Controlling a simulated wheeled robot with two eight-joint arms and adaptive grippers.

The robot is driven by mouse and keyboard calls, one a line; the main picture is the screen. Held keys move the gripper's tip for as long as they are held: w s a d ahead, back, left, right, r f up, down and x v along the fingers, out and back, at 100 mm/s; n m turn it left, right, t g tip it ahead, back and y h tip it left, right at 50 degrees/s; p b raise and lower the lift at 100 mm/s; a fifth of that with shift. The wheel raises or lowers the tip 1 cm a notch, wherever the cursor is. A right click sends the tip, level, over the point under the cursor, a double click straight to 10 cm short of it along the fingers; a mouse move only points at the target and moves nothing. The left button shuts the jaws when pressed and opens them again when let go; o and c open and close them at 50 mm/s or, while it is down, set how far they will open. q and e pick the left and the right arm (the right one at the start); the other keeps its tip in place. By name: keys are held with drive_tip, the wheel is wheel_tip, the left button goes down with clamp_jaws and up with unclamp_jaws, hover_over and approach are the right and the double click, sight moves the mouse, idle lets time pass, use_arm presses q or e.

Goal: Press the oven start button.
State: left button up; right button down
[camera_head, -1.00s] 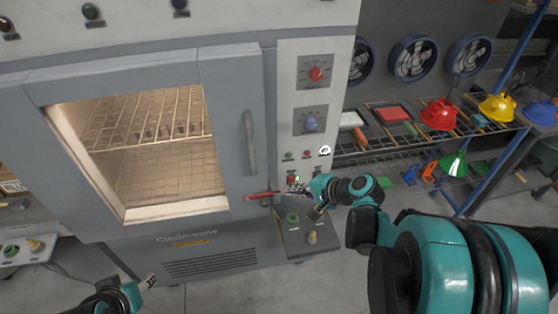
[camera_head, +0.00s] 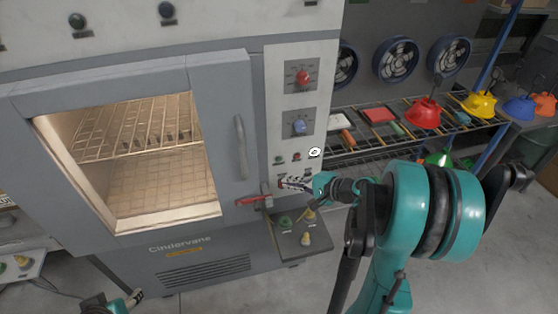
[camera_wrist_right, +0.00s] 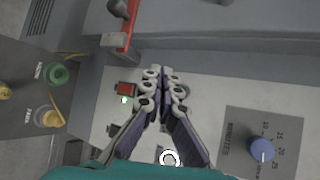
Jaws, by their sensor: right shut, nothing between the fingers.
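The grey oven (camera_head: 245,80) fills the left of the head view, its lit chamber showing through the door window. Its pale control panel (camera_head: 295,110) carries a small green button (camera_head: 278,159), a red button (camera_head: 296,157) and a white ring-shaped piece (camera_head: 314,152). I cannot read which is start. My right gripper (camera_head: 284,183) is shut and empty at the lower panel. In the wrist view its tips (camera_wrist_right: 160,74) are beside a red square switch (camera_wrist_right: 127,89) with a lit green lamp (camera_wrist_right: 124,100); contact is unclear. My left gripper (camera_head: 136,296) is low at left, its jaws unclear.
A red door latch (camera_head: 254,201) lies left of my right gripper. Red and blue dials (camera_head: 302,77) sit above. A rack with coloured hoods (camera_head: 424,113) stands to the right.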

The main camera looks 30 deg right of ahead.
drive_tip(key=w+d, duration=0.1)
drive_tip(key=w, duration=0.5)
drive_tip(key=shift+w+d, duration=0.3)
drive_tip(key=shift+w, duration=0.1)
drive_tip(key=shift+w, duration=0.15)
idle(1.0)
drive_tip(key=shift+w+d, duration=0.1)
drive_tip(key=shift+w, duration=0.2)
drive_tip(key=shift+w+d, duration=0.1)
drive_tip(key=shift+w, duration=0.25)
idle(0.6)
drive_tip(key=shift+s, duration=0.15)
drive_tip(key=shift+s+a+b, duration=0.2)
drive_tip(key=shift+s+b, duration=0.1)
drive_tip(key=shift+s, duration=0.4)
drive_tip(key=s, duration=0.2)
drive_tip(key=s+a, duration=0.1)
drive_tip(key=s, duration=0.1)
drive_tip(key=shift+s+a, duration=0.1)
drive_tip(key=shift+s, duration=0.3)
